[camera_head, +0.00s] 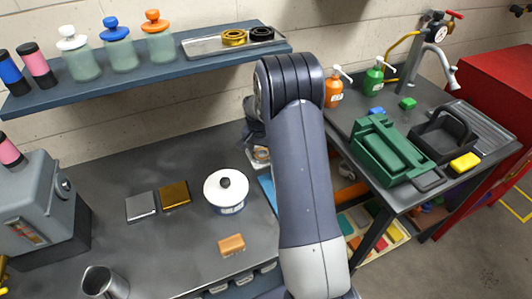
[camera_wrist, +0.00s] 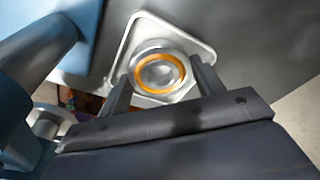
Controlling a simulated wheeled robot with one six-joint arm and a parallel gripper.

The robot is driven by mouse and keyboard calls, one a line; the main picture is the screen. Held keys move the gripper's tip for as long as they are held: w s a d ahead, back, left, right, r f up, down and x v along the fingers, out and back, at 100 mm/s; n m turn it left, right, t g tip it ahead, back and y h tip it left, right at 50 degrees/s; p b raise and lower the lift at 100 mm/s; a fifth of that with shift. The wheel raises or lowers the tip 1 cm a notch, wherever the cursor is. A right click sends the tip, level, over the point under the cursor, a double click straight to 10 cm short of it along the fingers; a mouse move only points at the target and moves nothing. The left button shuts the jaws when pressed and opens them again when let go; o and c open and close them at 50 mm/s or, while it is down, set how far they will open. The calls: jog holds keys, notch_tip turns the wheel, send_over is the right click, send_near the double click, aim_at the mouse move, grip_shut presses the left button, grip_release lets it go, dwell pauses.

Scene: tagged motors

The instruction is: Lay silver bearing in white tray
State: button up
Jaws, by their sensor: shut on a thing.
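The silver bearing (camera_wrist: 158,70) is a round metal ring with an orange band inside, seen in the wrist view between my gripper's two fingers (camera_wrist: 162,88). My gripper is shut on it. The white tray (camera_wrist: 203,47), with rounded corners, lies directly behind the bearing in that view. I cannot tell whether the bearing touches the tray floor. In the head view, my gripper (camera_head: 257,139) is partly hidden by my arm, and only a small part of the tray (camera_head: 252,158) shows below it.
A white lidded pot (camera_head: 227,191) stands close to the left of my arm in the head view. An orange block (camera_head: 231,244) lies in front of it. A blue shelf (camera_head: 150,72) with bottles hangs above. The grey bench top (camera_head: 170,235) has free room at left.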

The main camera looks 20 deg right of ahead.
aim_at(260, 157)
jog(key=shift+d, duration=0.15)
jog(key=shift+f, duration=0.2)
jog(key=o, duration=1)
jog(key=shift+c, duration=0.2)
jog(key=shift+r, duration=0.1)
notch_tip(260, 157, up, 12)
jog(key=s+a+b, duration=0.1)
jog(key=shift+a, duration=0.2)
jog(key=shift+s, duration=0.1)
